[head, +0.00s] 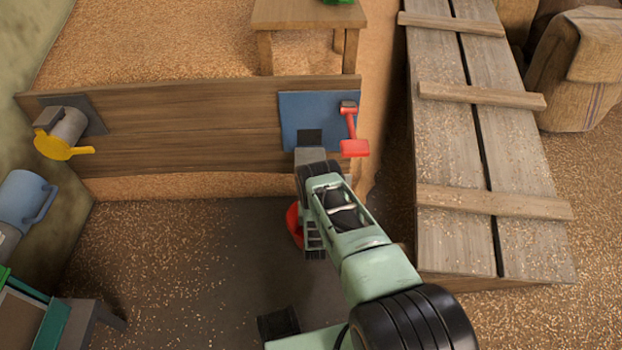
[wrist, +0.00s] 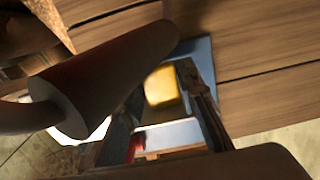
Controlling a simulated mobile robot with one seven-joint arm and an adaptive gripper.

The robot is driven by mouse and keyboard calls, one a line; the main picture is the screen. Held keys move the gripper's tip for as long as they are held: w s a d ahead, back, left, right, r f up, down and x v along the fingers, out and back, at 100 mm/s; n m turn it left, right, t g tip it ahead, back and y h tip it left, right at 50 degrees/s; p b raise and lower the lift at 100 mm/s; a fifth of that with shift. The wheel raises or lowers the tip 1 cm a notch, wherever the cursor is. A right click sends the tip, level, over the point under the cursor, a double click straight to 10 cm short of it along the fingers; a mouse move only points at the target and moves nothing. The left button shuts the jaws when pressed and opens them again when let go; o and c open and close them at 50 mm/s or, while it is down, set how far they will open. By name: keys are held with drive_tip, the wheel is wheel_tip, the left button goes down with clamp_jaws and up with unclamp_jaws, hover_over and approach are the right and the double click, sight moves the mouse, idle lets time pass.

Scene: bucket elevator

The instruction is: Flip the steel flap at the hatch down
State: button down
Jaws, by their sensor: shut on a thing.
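The blue plate (head: 290,105) is fixed on the plank wall and has a dark square hatch opening (head: 310,136). The grey steel flap (head: 309,154) shows just below that opening, at the end of my gripper (head: 311,167). My gripper is shut on the flap; the contact itself is partly hidden by my arm. In the wrist view, a pale steel surface (wrist: 175,134) lies between and beyond the dark fingers, with a bright yellow square patch (wrist: 161,87) above it. The flap's exact tilt cannot be told.
A red lever (head: 352,147) is on the blue plate, right of the hatch. A yellow-handled fitting (head: 66,140) is on the wall's left end. Something red (head: 294,224) is partly hidden behind my arm. A plank ramp (head: 455,150) stands right. Floor left of my arm is open.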

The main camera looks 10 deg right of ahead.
drive_tip(key=shift+w+r, duration=0.1)
drive_tip(key=shift+w, duration=0.05)
drive_tip(key=c, duration=1.5)
unclamp_jaws()
drive_tip(key=s, duration=0.3)
drive_tip(key=s+a, duration=0.1)
drive_tip(key=s, duration=0.3)
drive_tip(key=shift+s+a, duration=0.2)
drive_tip(key=shift+s, duration=0.05)
